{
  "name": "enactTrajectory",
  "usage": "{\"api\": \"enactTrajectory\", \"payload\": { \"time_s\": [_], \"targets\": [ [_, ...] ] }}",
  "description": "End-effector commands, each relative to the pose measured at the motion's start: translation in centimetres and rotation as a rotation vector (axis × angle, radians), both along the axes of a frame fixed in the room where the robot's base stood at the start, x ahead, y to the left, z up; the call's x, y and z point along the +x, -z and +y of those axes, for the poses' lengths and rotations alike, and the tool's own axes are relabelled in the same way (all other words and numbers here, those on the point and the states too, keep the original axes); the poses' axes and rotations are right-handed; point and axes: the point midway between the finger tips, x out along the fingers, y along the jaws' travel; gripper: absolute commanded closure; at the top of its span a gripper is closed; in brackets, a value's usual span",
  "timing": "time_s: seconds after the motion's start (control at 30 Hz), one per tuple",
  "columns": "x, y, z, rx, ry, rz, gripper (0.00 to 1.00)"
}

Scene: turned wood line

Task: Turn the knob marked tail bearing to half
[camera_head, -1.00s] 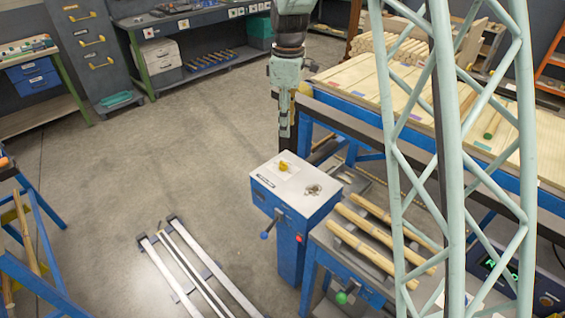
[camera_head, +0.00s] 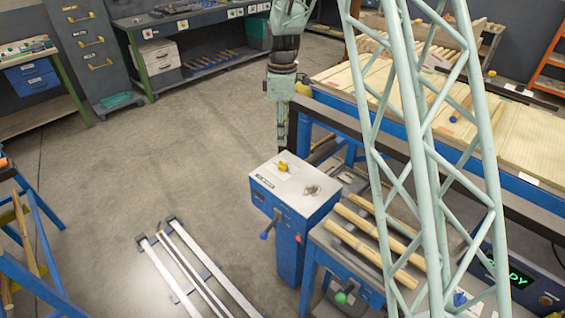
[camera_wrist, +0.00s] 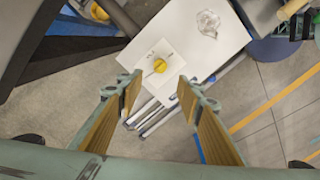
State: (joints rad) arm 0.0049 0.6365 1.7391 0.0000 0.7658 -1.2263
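A yellow knob (camera_head: 283,166) sits on the pale top of a blue cabinet (camera_head: 285,205), left of the middle of that top. In the wrist view the knob (camera_wrist: 160,66) stands on a small white plate (camera_wrist: 151,60) with marks too small to read. My gripper (camera_head: 282,142) hangs just above and behind the knob in the head view. In the wrist view my gripper (camera_wrist: 159,90) is open, its two padded fingers wide apart, with the knob framed beyond the gap. Nothing is between the fingers. I cannot read which setting the knob points to.
A clear crumpled-looking item (camera_head: 312,190) lies on the cabinet top, right of the knob. A lever (camera_head: 264,236) and red button (camera_head: 298,238) are on the cabinet's side. Turned wood rods (camera_head: 380,230) lie at right. A blue-framed table (camera_head: 510,180) stands behind.

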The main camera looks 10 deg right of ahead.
Motion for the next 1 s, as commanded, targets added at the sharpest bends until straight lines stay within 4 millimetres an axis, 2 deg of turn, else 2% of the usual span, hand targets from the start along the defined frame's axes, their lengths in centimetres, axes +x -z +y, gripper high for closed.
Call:
{"api": "enactTrajectory", "payload": {
  "time_s": [0.17, 0.37, 1.0],
  "targets": [
    [0.0, 0.9, 0.0, 0.000, 0.000, 0.001, 0.67],
    [-0.1, 2.8, 0.0, 0.000, 0.000, 0.003, 0.67],
    [-0.1, 11.0, 0.0, -0.001, 0.000, 0.001, 0.67]
  ]
}}
